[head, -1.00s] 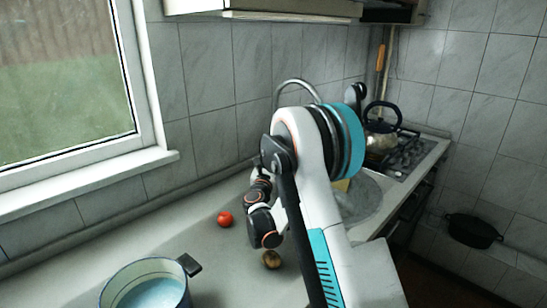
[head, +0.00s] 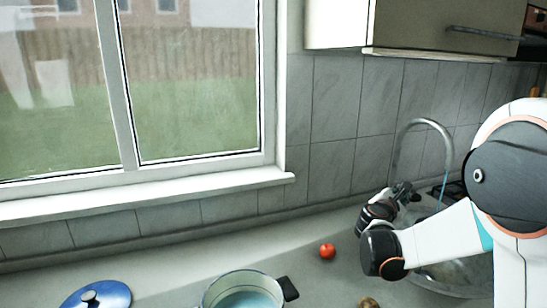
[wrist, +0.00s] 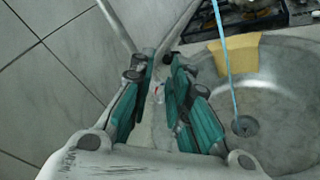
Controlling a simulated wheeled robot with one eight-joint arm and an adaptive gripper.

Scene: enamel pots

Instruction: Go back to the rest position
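My gripper (wrist: 162,62) hangs over the counter by the sink in the wrist view. Its two teal-padded fingers stand apart with a narrow gap, and I see nothing held between them. In the head view my gripper (head: 403,192) is small and partly hidden by my own wrist, near the sink and below the curved tap (head: 425,124). My arm is bent and fills the right side of that view.
A pot (head: 207,298) with bluish contents, a blue lid (head: 72,299), a red tomato (head: 327,251) and a brown round item (head: 369,302) are on the counter. The sink (wrist: 280,85) has a yellow piece (wrist: 237,52) at its edge. A cupboard (head: 430,25) hangs above.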

